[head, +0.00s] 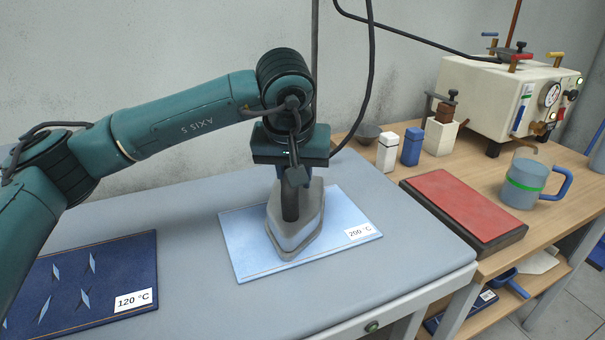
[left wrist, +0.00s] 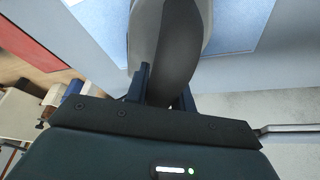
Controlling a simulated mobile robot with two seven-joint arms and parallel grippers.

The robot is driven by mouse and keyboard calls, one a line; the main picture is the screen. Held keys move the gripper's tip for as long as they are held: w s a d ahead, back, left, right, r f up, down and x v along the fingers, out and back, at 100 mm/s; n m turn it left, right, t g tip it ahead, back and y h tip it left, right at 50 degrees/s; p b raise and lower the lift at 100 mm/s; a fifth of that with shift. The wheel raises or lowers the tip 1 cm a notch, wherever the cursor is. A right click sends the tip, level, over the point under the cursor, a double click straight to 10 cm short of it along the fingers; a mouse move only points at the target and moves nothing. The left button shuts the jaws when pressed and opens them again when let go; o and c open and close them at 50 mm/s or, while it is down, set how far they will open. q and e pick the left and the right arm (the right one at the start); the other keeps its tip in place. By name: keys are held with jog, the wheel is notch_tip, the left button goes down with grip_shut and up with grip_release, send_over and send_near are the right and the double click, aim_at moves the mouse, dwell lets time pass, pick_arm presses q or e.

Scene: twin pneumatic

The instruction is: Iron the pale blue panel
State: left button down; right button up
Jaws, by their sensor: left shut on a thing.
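The pale blue panel (head: 245,240) lies flat on the grey ironing table, with a "200 °C" tag at its right corner. It also shows in the left wrist view (left wrist: 235,22). My left gripper (head: 291,180) is shut on the iron's dark handle (left wrist: 172,65) from above. The iron's sole hides part of the panel. I cannot tell whether the sole presses on the cloth. My right gripper is not in view.
A dark blue panel (head: 75,285) with a "120 °C" tag lies at left. A red pad (head: 465,205) sits on the wooden bench, near a blue-grey mug (head: 524,184) and a cream boiler (head: 505,95). A cable hangs behind my left arm. The table is clear around the panel.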

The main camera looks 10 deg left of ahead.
pick_arm(q)
jog(key=shift+s+a+r+b, duration=0.1)
jog(key=shift+s+a+b, duration=0.15)
jog(key=shift+s+a, duration=0.55)
jog(key=shift+s+a+r+b, duration=0.1)
jog(key=shift+s+a+b, duration=0.25)
jog(key=shift+a, duration=0.6)
jog(key=shift+s+a+r+b, duration=0.1)
jog(key=shift+s+a+b, duration=0.05)
jog(key=shift+s+a, duration=0.7)
jog(key=shift+a, duration=0.15)
jog(key=shift+s+a+f+b, duration=0.1)
jog(key=shift+s+a+b, duration=0.25)
jog(key=shift+s+a, duration=0.25)
jog(key=shift+s+a+f+b, duration=0.1)
jog(key=shift+s+a+b, duration=0.3)
jog(key=shift+a, duration=0.35)
jog(key=shift+r, duration=0.1)
jog(key=shift+r+p, duration=2.2)
jog(key=shift+r, duration=0.8)
jog(key=shift+r, duration=0.1)
notch_tip(320, 180, up, 3)
jog(key=shift+f+p, duration=0.1)
jog(key=shift+p, duration=1.05)
